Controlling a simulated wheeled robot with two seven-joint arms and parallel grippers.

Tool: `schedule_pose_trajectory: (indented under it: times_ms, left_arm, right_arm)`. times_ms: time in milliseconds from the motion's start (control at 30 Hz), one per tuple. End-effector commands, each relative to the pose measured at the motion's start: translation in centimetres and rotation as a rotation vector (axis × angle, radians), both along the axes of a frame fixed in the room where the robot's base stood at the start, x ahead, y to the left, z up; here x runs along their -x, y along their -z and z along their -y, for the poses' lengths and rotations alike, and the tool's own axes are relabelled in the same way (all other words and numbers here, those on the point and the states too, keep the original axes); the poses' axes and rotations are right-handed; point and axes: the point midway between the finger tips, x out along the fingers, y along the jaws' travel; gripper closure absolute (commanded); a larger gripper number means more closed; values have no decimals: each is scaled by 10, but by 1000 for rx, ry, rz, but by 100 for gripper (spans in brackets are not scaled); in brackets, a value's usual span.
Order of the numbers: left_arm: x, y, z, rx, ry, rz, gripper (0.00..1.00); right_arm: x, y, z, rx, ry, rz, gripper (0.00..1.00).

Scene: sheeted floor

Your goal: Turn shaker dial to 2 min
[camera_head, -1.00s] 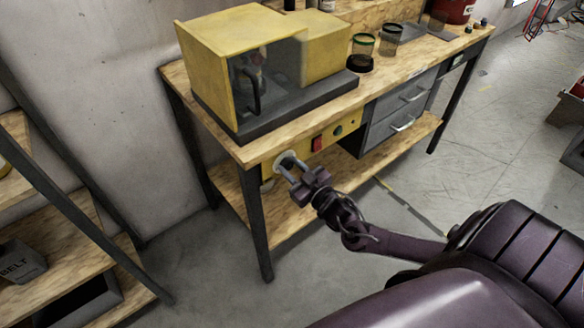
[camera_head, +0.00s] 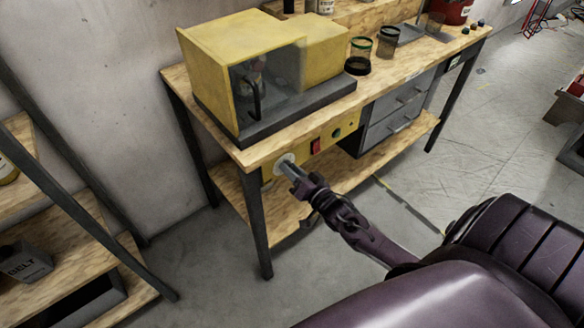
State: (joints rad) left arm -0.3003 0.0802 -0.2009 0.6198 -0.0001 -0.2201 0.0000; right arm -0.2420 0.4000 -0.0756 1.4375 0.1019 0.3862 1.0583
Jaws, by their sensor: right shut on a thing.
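The yellow shaker (camera_head: 215,75) with a dark base and a clear front cover stands on the left part of the wooden bench. Its yellow control panel (camera_head: 344,130) is set under the bench's front edge, with a red switch (camera_head: 316,146) and a green button (camera_head: 337,133). The pale round dial (camera_head: 284,160) is at the panel's left end. My right gripper (camera_head: 288,168) is at the dial, with its fingers closed on it. The fingers partly cover the dial, and its markings are too small to read. My left gripper is not in view.
The wooden bench (camera_head: 395,78) has dark legs, grey drawers (camera_head: 395,118) and a lower shelf. Sieves (camera_head: 388,42) stand to the right of the shaker. A shelf rack (camera_head: 60,262) stands at the left.

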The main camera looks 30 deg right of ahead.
Motion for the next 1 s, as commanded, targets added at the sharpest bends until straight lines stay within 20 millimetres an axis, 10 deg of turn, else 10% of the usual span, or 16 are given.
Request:
schedule_pose_trajectory:
  times_ms: [1000]
  left_arm:
    - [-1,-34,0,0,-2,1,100]
  right_arm:
    - [0,2,2,-808,1,-63,93]
